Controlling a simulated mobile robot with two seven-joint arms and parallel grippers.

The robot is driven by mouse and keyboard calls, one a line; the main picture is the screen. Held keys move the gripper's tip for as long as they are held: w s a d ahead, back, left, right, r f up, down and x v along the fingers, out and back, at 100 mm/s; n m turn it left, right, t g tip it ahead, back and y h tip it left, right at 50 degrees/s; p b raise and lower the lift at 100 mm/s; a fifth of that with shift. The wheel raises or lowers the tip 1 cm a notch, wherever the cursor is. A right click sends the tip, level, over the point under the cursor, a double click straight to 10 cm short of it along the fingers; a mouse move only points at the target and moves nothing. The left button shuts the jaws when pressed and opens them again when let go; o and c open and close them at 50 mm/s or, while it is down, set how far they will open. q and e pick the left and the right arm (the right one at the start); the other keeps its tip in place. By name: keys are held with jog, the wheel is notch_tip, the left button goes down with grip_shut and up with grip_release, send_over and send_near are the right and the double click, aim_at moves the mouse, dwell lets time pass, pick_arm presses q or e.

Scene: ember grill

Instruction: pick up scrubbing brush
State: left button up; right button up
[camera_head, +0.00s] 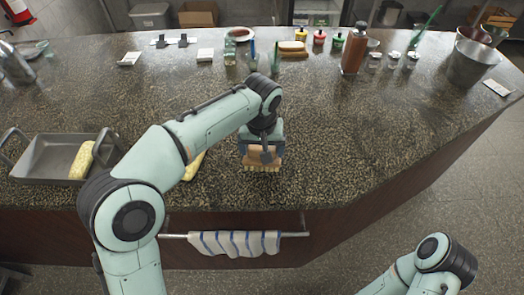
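The scrubbing brush (262,164) has a tan wooden block with pale yellow bristles along its lower edge. It is at the front part of the speckled counter, right of the middle of my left arm. My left gripper (264,154) is directly over the brush and overlaps it in the picture, hiding part of the block. I cannot tell whether its fingers are closed on the brush, or whether the brush touches the counter. Part of my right arm shows at the lower right, with its gripper out of view.
A grey metal tray (48,150) with a yellow item (82,160) stands on the left. Another yellow item (193,165) is partly behind my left arm. A striped towel (235,243) hangs on the front rail. Bottles and jars line the back; the counter's right middle is clear.

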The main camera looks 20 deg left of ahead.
pick_arm(q)
notch_tip(320, 180, up, 18)
jog(key=p, duration=0.5)
jog(key=shift+r, duration=0.15)
pick_arm(e)
jog(key=w+r, duration=0.4)
jog(key=r, duration=0.2)
jog(key=shift+r+t, duration=0.3)
jog(key=shift+r, duration=0.1)
pick_arm(q)
jog(key=shift+o, duration=1)
